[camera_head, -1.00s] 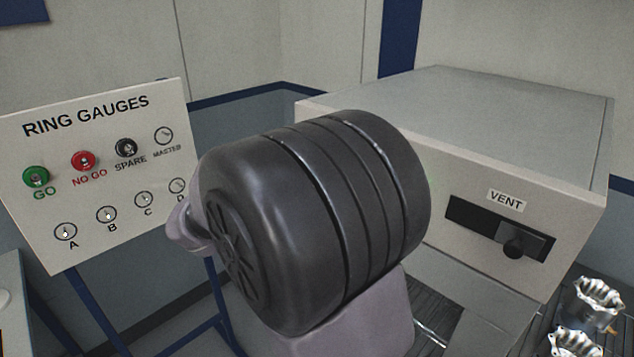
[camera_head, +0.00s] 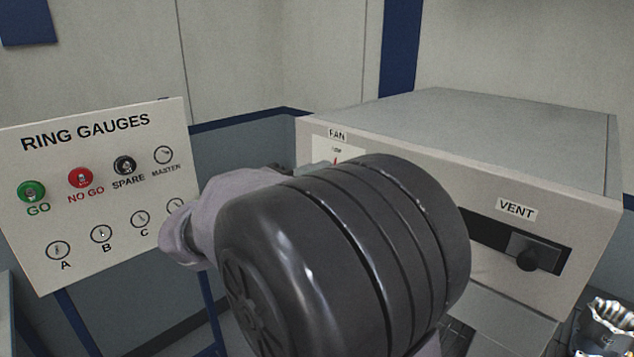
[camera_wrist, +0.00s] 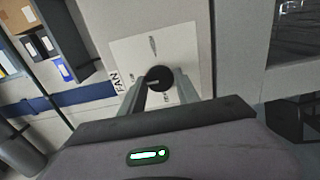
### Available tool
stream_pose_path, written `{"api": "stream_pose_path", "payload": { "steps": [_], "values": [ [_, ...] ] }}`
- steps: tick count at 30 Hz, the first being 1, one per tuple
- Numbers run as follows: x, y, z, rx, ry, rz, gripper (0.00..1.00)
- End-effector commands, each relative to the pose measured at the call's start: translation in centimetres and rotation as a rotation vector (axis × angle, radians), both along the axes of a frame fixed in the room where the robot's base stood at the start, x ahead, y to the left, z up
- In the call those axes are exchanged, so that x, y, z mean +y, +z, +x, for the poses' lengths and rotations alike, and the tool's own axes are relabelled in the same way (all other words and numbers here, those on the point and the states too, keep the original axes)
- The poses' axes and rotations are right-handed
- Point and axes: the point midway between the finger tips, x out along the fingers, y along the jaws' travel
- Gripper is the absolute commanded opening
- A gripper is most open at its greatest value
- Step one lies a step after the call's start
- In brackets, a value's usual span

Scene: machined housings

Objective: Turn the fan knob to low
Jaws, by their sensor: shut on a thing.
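The fan knob (camera_wrist: 160,78) is a round black knob on a white dial plate (camera_wrist: 128,52) with small marks around it, beside the word FAN in the wrist view. My gripper (camera_wrist: 161,82) has one finger on each side of the knob and is shut on it. Which mark the knob points to cannot be told. In the head view the FAN label (camera_head: 337,135) and the top of the dial plate (camera_head: 325,152), with a small LOW mark and a red mark, show at the left of the pale housing's front. My arm hides the knob there.
The pale housing (camera_head: 470,130) also carries a VENT slider (camera_head: 528,258) in a dark slot at right. A RING GAUGES board (camera_head: 110,235) stands at left, near my arm. Metallic scalloped parts (camera_head: 610,318) lie at the lower right.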

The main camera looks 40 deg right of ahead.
Motion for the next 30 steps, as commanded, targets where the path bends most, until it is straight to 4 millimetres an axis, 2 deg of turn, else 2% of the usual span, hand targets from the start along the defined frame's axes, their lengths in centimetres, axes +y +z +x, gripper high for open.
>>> {"api": "stream_pose_path", "payload": {
  "steps": [2, 3, 5, 14, 17, 20, 27, 30],
  "values": [
    [0.0, 0.0, 0.0, 0.0, -0.001, 0.001, 0.0],
    [0.0, 0.0, 0.0, 0.001, -0.001, 0.001, 0.46],
    [0.0, 0.0, 0.0, 0.001, -0.001, 0.0, 0.58],
    [0.1, 0.0, 0.0, 0.001, 0.0, 0.0, 0.59],
    [0.9, 0.1, 0.0, 0.001, 0.002, 0.0, 0.59],
    [3.2, 0.2, -0.1, 0.0, 0.005, 0.0, 0.59],
    [11.3, 0.4, -0.7, 0.002, 0.006, 0.0, 0.59],
    [14.1, 0.4, -1.0, 0.001, 0.006, -0.001, 0.59]
  ]
}}
